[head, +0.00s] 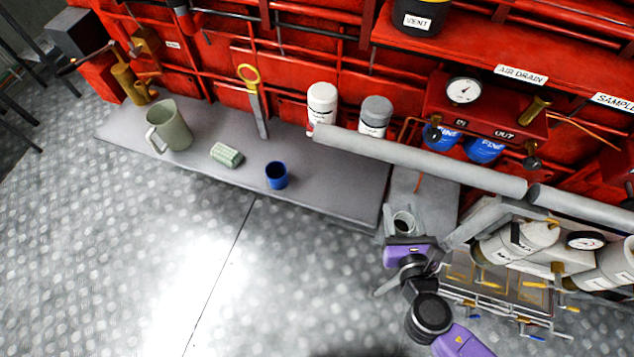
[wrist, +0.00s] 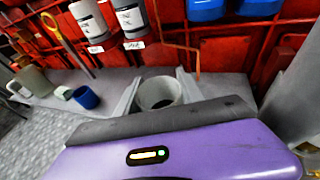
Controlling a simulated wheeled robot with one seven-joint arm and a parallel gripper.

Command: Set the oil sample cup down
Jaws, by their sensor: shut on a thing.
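My gripper (head: 404,229) is shut on a small pale grey, open-topped cup, the oil sample cup (head: 402,219). In the wrist view the cup (wrist: 156,92) sits between the two grey fingers of my gripper (wrist: 159,91), with its round mouth facing up and a dark inside. In the head view the cup is over or near the right end of the grey shelf (head: 330,190), by a grey panel. I cannot tell whether its base touches anything; its lower part is hidden by my gripper.
On the shelf stand a green mug (head: 172,130), a green ribbed block (head: 227,155), a blue cup (head: 276,175) and two lidded bottles (head: 322,103) (head: 375,116). A thick grey pipe (head: 420,160) crosses just behind the held cup. A filter assembly (head: 520,245) crowds the right.

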